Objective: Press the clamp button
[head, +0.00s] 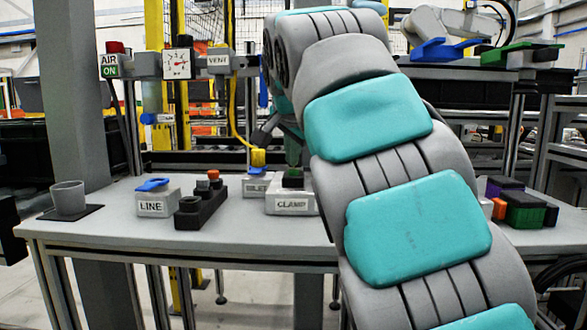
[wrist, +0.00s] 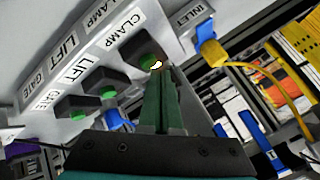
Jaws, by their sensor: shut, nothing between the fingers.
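The clamp button is green on a dark base beside a CLAMP label; in the wrist view it (wrist: 147,61) lies just ahead of my fingertips. A small white bright spot shows at its edge. In the head view the button (head: 292,173) sits on top of the grey CLAMP box (head: 291,204). My gripper (head: 293,160) is right above it, pointing down, partly hidden by my arm. In the wrist view my gripper (wrist: 164,72) has its green fingers together with nothing between them. The tips look very near the button; I cannot tell whether they touch.
Similar green buttons for LIFT (wrist: 108,91) and GATE (wrist: 78,115) stand in the same row. A yellow plug (head: 258,158) with a yellow hose sits beside the CLAMP box. The LINE box (head: 156,205), a black button box (head: 201,207) and a grey cup (head: 69,198) stand left.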

